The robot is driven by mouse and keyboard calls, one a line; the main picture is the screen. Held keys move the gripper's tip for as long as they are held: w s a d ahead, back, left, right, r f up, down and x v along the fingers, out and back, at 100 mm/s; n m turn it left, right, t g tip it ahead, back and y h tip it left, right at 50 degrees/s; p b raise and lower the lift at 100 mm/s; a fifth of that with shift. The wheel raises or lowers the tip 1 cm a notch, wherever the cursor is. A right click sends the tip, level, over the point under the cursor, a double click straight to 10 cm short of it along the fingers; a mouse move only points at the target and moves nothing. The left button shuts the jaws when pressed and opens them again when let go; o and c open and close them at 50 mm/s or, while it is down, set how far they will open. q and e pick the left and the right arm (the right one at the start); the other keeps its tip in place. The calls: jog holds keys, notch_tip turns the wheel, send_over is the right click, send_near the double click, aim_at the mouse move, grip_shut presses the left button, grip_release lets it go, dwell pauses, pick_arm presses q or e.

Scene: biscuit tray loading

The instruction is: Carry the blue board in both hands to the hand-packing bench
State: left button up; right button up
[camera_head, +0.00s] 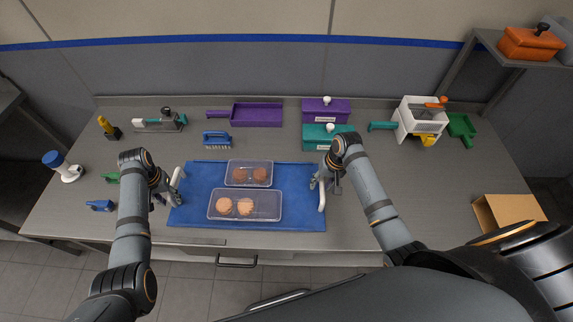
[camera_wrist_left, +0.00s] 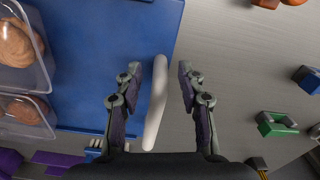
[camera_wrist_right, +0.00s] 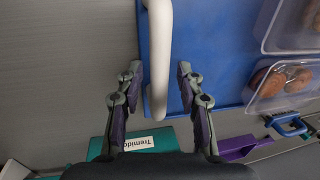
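The blue board (camera_head: 300,180) lies flat on the grey bench, with a white handle on each short side. Two clear tubs of round biscuits, a smaller back one (camera_head: 249,174) and a larger front one (camera_head: 244,206), sit on it. My left gripper (camera_head: 172,190) is at the left handle (camera_head: 178,180); in the left wrist view its open fingers (camera_wrist_left: 160,75) stand either side of that handle (camera_wrist_left: 155,105). My right gripper (camera_head: 319,183) is at the right handle (camera_head: 322,196); in the right wrist view its open fingers (camera_wrist_right: 158,75) straddle that handle (camera_wrist_right: 159,60). Gaps show beside both handles.
Behind the board are a blue brush (camera_head: 217,140), a purple tray (camera_head: 257,114) and a teal box (camera_head: 322,140). A white container (camera_head: 416,117) stands back right, a cardboard box (camera_head: 508,211) front right. Small tools lie left. Bench right of my right arm is mostly clear.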

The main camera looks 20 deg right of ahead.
pick_arm(q)
notch_tip(320, 180, up, 11)
jog(key=shift+r, duration=0.15)
pick_arm(e)
notch_tip(320, 180, up, 12)
jog(key=d, duration=0.2)
jog(key=shift+s+d, duration=0.15)
jog(key=shift+s, duration=0.2)
jog(key=shift+f, duration=0.1)
